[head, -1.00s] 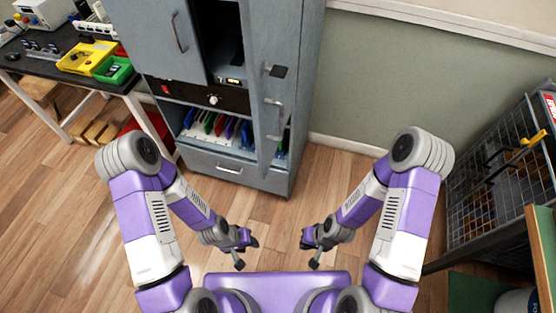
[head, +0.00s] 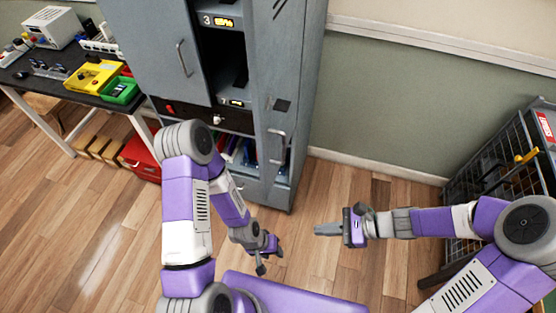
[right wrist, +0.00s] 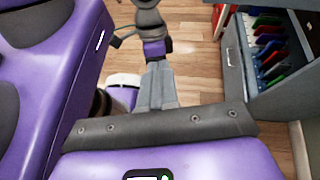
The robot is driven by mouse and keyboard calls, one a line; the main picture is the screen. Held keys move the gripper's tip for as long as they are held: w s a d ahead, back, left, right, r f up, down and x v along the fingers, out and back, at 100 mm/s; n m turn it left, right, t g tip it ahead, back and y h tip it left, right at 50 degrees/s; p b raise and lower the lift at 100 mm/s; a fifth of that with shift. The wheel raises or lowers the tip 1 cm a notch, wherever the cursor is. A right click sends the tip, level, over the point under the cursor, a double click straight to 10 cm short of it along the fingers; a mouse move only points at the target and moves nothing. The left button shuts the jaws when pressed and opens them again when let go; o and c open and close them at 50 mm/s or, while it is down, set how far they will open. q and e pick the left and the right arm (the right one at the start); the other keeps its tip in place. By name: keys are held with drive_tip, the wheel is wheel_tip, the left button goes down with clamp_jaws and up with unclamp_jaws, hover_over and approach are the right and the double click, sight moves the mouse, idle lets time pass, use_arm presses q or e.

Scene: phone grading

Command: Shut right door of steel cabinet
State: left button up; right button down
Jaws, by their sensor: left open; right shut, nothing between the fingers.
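The grey steel cabinet (head: 313,110) stands at the top middle of the head view. Its right door (head: 272,60) is swung open toward me and seen at a steep angle, with a bar handle (head: 277,147). Dark shelf openings show left of this door. My right gripper (head: 318,229) is shut and empty, pointing left, in front of and below the door, apart from it. It also shows in the right wrist view (right wrist: 158,72). My left gripper (head: 272,258) is open and empty, low in front of the cabinet.
The cabinet's left door (head: 160,50) looks shut. A dark workbench (head: 60,88) with yellow and green bins stands at the left, a red box (head: 140,158) beneath it. A wire cage (head: 482,165) stands at the right. The wooden floor between cabinet and cage is clear.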

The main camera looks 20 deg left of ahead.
drive_tip(key=w+r+m+t+y+p, duration=0.1)
drive_tip(key=w+r+m+t+y, duration=0.3)
drive_tip(key=r, duration=1.2)
drive_tip(key=n+g+y+b, duration=0.1)
drive_tip(key=y+b, duration=0.1)
approach(264, 164)
drive_tip(key=a, duration=0.6)
drive_tip(key=shift+w, duration=0.25)
drive_tip(key=shift+a, duration=0.45)
drive_tip(key=shift+w+a+b, duration=0.1)
drive_tip(key=shift+b, duration=0.2)
